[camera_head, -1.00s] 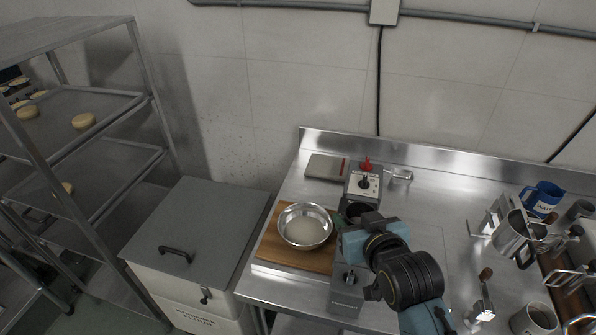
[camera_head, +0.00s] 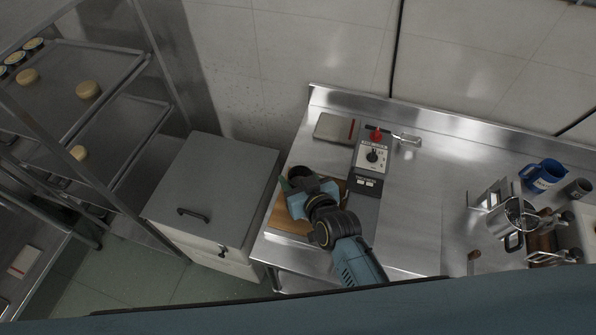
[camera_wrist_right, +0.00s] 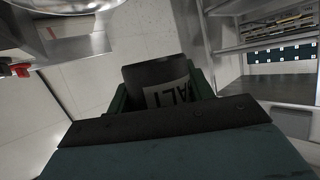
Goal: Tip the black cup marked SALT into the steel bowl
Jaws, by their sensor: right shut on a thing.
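My right gripper (camera_head: 291,185) is shut on the black cup (camera_head: 299,172), above the wooden board (camera_head: 283,218) at the counter's left end. In the right wrist view the cup (camera_wrist_right: 155,75) sits between the green-edged fingers, and "ALT" shows upside down on its pale label. The steel bowl (camera_wrist_right: 70,4) shows at the top left of that view, only partly in frame. In the head view my gripper and arm hide the bowl. The cup's exact tilt and contents cannot be told. My left gripper is not in view.
A grey device with a red knob (camera_head: 372,157) stands right of the board, and a flat scale (camera_head: 334,128) lies behind. A lidded bin (camera_head: 215,178) is left of the counter. A blue mug (camera_head: 541,175) and steel jug (camera_head: 512,214) stand far right.

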